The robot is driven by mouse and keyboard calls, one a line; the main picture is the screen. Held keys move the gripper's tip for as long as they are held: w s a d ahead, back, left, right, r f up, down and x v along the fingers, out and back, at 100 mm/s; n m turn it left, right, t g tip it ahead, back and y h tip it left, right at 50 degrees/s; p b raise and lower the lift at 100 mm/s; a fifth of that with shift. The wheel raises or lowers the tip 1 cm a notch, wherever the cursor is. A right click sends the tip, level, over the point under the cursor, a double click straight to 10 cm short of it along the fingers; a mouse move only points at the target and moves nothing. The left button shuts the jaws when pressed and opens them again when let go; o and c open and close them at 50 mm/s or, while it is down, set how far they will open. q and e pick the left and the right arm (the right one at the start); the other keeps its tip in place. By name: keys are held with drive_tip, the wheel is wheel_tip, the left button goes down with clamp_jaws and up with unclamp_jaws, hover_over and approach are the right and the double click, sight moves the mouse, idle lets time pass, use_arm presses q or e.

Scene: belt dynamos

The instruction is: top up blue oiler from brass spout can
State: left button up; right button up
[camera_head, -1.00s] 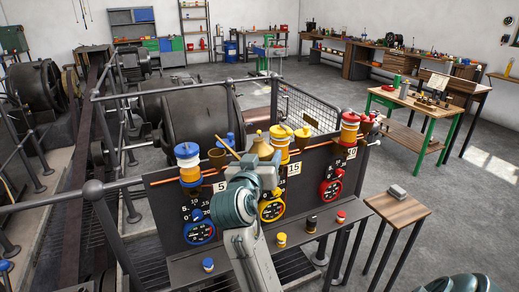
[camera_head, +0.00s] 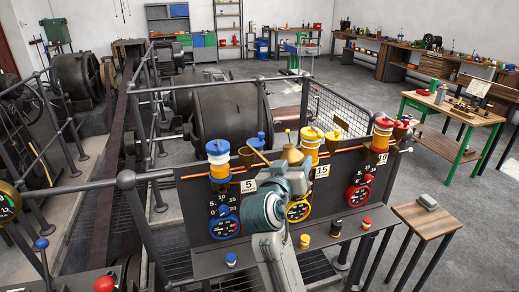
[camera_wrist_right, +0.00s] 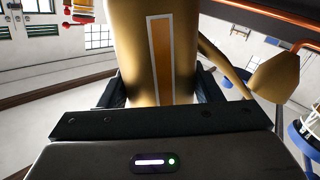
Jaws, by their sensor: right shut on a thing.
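The blue oiler (camera_head: 218,152), with blue cap and white and orange bands, stands at the left of the dark panel (camera_head: 192,205). A small brass cup (camera_head: 247,159) is at its right. My right gripper (camera_head: 297,174) is shut on the brass spout can (camera_head: 291,154), right of the oiler. The can's spout points up and left, its tip just above the brass cup in the picture; I cannot tell if they touch. No stream of oil shows. In the right wrist view the can body (camera_wrist_right: 122,50) fills the jaws, with an amber window strip on its side. My left gripper is out of view.
A yellow oiler (camera_head: 310,142) and a red oiler (camera_head: 383,135) stand further right along the panel. A ledge with several knobs (camera_head: 305,241) runs below. A copper pipe and railings surround the panel. A small wooden table (camera_head: 424,216) stands at the right.

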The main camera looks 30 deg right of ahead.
sight(292, 154)
drive_tip(key=shift+r, duration=0.1)
drive_tip(key=shift+s+r+n+p, duration=0.1)
drive_tip(key=shift+r+n+p, duration=0.3)
drive_tip(key=shift+p, duration=0.5)
drive_tip(key=shift+r, duration=0.1)
idle(1.3)
drive_tip(key=shift+r+n+p, duration=0.3)
drive_tip(key=shift+r+p, duration=0.05)
drive_tip(key=shift+p, duration=0.6)
idle(1.3)
drive_tip(key=shift+r+n+p, duration=0.4)
drive_tip(key=shift+r+p, duration=0.05)
drive_tip(key=shift+p, duration=0.45)
idle(1.4)
drive_tip(key=shift+r+n+p, duration=0.3)
drive_tip(key=shift+r+p, duration=0.15)
drive_tip(key=shift+p, duration=0.45)
